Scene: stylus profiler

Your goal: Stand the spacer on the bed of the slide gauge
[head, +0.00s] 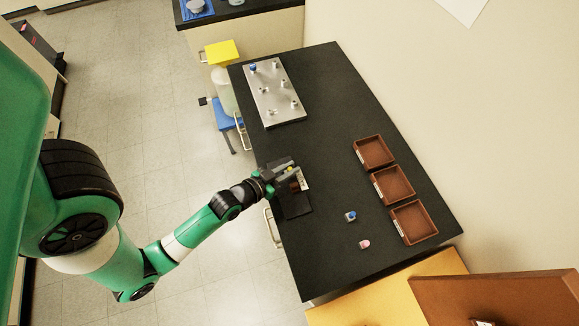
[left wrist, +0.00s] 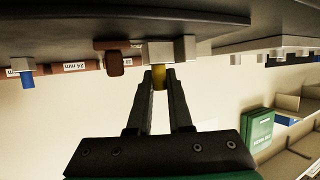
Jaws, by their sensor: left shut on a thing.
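My left gripper (head: 288,174) is over the near side of the black table. In the left wrist view, its two fingers (left wrist: 159,84) are closed on a yellow spacer (left wrist: 160,76). In the head view only a bit of yellow (head: 290,168) shows at the gripper. A grey metal piece (left wrist: 160,50), apparently part of the slide gauge, is right by the spacer's end. I cannot tell whether they touch. The gauge is mostly hidden by the gripper in the head view, where a white label (head: 304,182) shows beside it. My right gripper is not in view.
A blue piece (head: 350,216) and a pink piece (head: 364,244) stand on the table. Three labelled brown trays (head: 410,240) line the right side. A metal plate (head: 262,100) with several pegs lies at the far end. Free table lies between.

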